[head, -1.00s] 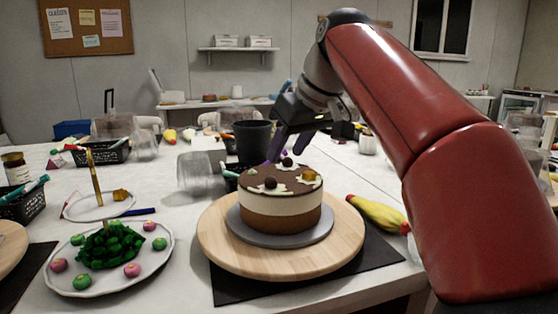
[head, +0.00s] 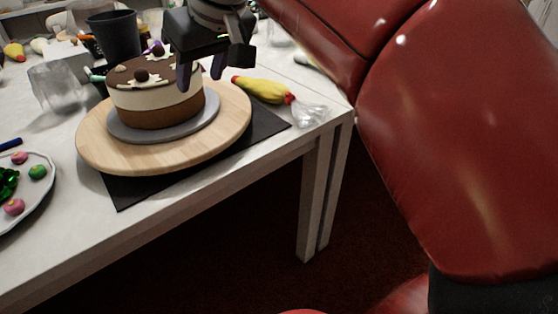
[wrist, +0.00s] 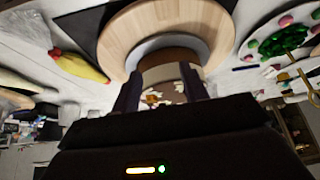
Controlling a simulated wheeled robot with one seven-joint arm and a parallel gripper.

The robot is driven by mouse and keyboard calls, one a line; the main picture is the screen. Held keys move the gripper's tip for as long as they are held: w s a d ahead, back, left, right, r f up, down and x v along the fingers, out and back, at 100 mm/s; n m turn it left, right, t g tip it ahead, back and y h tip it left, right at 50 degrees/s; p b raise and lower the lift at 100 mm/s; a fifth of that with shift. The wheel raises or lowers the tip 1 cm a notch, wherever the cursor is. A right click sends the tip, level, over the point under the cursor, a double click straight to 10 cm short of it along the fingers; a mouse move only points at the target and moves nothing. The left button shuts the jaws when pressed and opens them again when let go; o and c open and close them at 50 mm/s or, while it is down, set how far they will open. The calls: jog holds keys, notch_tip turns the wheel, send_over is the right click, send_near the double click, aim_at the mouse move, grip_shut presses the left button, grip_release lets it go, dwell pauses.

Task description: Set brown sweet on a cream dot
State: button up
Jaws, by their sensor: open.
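The round cake (head: 160,112) has a brown top, a cream middle and a brown base. Pale cream dots mark its top. One brown sweet (head: 141,75) sits near the front of the top and another brown sweet (head: 158,49) farther back. My gripper (head: 200,74) is open and empty, with its dark purple fingers over the right part of the cake. It hides that part in the head view. In the wrist view, the fingers (wrist: 160,90) stand either side of the cake top, where an orange sweet (wrist: 152,99) shows on a cream patch.
The cake stands on a grey disc (head: 122,130) on a wooden turntable (head: 98,150), over a black mat (head: 128,190). A plate of coloured sweets (head: 42,198) is at the left. A dark cup (head: 115,35) stands behind.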

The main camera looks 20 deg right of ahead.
jog(key=s+d+f+m+h, duration=0.1)
jog(key=s+d+f+m, duration=0.1)
jog(key=s+f, duration=0.5)
jog(key=s+d+f+m+h, duration=0.1)
jog(key=s+d+f, duration=0.3)
jog(key=f, duration=1.1)
jog(key=s+m, duration=0.1)
jog(key=s, duration=0.2)
jog(key=shift+s+d+f, duration=0.25)
jog(key=shift+s, duration=0.05)
